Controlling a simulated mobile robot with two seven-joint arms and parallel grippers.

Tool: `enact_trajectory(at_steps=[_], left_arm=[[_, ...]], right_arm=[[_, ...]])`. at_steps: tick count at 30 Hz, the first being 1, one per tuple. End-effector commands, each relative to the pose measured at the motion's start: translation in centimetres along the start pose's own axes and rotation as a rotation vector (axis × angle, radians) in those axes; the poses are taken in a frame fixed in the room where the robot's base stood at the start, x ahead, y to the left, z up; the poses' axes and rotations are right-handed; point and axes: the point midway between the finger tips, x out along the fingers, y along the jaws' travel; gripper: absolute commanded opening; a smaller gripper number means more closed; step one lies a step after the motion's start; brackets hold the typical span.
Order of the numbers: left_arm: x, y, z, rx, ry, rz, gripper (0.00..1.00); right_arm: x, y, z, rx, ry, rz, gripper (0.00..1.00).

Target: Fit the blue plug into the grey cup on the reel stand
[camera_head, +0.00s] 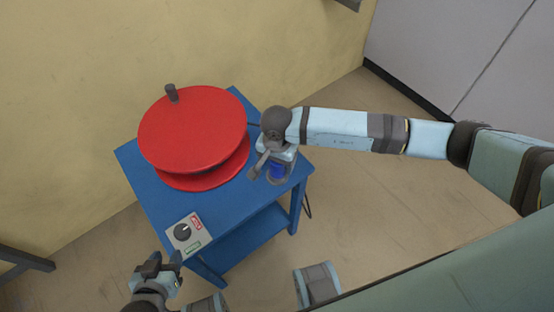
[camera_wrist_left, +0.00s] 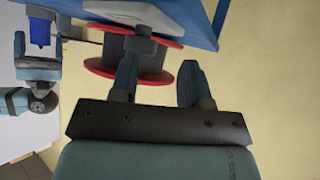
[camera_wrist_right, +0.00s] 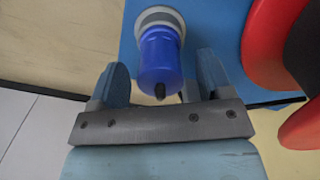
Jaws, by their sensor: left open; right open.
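The blue plug (camera_head: 277,172) stands at the right corner of the blue reel stand (camera_head: 150,189). In the right wrist view the plug (camera_wrist_right: 160,62) has its dark tip toward me and its far end at the grey cup (camera_wrist_right: 160,15); how deep it sits I cannot tell. My right gripper (camera_head: 262,161) is open just above the plug, its fingers on either side of it in the right wrist view, with gaps. The left wrist view also shows the plug (camera_wrist_left: 40,31), upside down. My left gripper (camera_head: 160,266) is open and empty near the stand's front left.
A red reel (camera_head: 193,128) with a dark handle fills the back of the stand. A control box (camera_head: 185,233) with a black knob sits at its front corner. A yellow wall (camera_head: 60,100) is behind. Floor is free to the right.

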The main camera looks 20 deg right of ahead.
Motion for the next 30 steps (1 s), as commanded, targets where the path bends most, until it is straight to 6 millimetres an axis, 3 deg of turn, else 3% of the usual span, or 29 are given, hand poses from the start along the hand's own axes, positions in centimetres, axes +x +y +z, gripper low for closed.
enact_trajectory(at_steps=[7, 9, 21, 30], left_arm=[[-0.2, 0.1, -0.7, 0.022, 0.005, 0.001, 0.43], [-0.5, 0.2, -1.4, 0.026, 0.017, 0.004, 0.43], [-0.6, 0.2, -0.9, 0.021, 0.003, 0.004, 0.43], [-0.7, 0.3, -1.1, 0.015, 0.005, 0.003, 0.43]], right_arm=[[0.0, 0.0, 0.0, 0.000, 0.000, 0.000, 0.73], [-1.8, -0.1, -0.1, -0.001, 0.002, -0.004, 0.73], [-11.0, -0.1, -0.1, -0.001, 0.002, -0.003, 0.73], [-14.0, 0.0, 0.0, 0.000, 0.001, -0.001, 0.73]])
